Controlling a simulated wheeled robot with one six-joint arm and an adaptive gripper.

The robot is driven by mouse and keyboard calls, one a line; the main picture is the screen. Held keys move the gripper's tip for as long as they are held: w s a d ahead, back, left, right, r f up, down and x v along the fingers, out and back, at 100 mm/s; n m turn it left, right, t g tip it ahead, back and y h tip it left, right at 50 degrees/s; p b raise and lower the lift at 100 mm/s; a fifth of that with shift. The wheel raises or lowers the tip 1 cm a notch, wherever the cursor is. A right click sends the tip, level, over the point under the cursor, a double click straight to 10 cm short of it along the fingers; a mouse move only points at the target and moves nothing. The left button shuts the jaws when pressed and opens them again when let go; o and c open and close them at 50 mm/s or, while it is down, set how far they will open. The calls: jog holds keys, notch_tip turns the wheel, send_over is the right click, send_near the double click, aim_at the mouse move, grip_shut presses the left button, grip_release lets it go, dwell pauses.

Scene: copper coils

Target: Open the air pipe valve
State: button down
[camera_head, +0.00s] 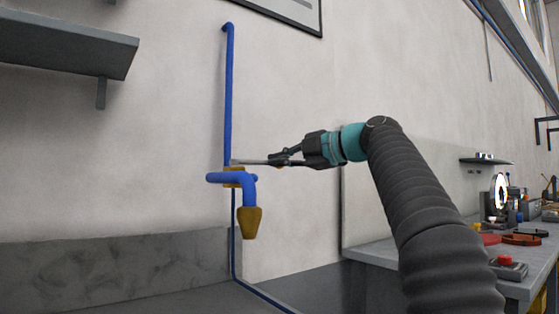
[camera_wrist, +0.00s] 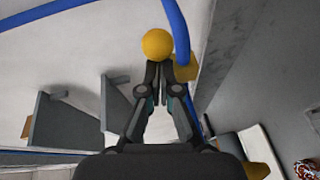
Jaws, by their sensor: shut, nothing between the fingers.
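A thin grey bar (camera_head: 250,162), seemingly the valve's lever, reaches right from the valve toward my gripper (camera_head: 275,159). My gripper is shut and empty, level with the bar's right end; whether they touch is unclear. In the wrist view my fingertips (camera_wrist: 158,72) are together just below a round yellow part (camera_wrist: 158,44). A brass block (camera_wrist: 186,68) and the blue pipe (camera_wrist: 177,25) are right beside them.
A grey wall shelf (camera_head: 70,45) is at upper left. A low grey ledge (camera_head: 120,270) runs along the wall below the valve. A workbench (camera_head: 390,250) with several items stands at right. The wall around the pipe is clear.

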jog(key=s+a+b+v, duration=0.1)
jog(key=v, duration=1.2)
jog(key=shift+s, duration=0.2)
